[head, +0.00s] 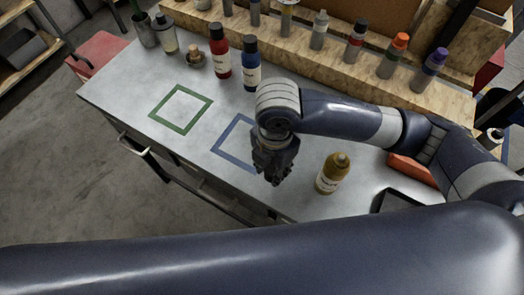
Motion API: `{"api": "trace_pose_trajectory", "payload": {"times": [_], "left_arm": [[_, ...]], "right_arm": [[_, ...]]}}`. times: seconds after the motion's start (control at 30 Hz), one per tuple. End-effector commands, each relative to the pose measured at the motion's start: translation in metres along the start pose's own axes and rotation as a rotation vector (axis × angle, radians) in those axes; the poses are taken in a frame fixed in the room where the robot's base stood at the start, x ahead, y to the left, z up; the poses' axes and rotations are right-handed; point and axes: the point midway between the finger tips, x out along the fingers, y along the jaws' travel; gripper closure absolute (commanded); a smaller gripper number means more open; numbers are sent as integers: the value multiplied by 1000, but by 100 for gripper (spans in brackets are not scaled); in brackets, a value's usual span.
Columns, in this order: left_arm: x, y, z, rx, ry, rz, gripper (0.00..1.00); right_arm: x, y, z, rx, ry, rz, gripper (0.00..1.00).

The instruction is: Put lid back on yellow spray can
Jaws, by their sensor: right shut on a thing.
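The yellow spray can (332,174) stands upright near the front edge of the workbench. Its pale nozzle is bare, with no lid on it. My right gripper (275,178) points down just left of the can, apart from it, over the right part of the blue square. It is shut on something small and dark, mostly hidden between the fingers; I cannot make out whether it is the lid. My left gripper is out of view.
Red (220,52) and blue (251,64) spray cans stand at the back of the bench (130,85). More bottles line a wooden shelf (310,58). A green taped square (167,124) is empty. A dark tray (398,200) lies right of the yellow can.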

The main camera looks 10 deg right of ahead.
Motion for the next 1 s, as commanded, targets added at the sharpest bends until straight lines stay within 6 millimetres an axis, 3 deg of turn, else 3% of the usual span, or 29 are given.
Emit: {"api": "trace_pose_trajectory", "payload": {"times": [0.2, 0.63, 0.77, 0.9, 1.0], "left_arm": [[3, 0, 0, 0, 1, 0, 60], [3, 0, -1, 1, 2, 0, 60], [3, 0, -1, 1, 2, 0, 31], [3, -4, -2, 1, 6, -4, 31], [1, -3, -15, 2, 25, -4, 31]], "right_arm": [[-1, -17, -5, -1, 0, 0, 77], [-2, -20, -6, 0, 0, 0, 77], [-2, -20, -6, 0, 0, 0, 77], [-2, -20, -6, 0, 0, 0, 77], [-2, -20, -6, 0, 0, 0, 77]]}}
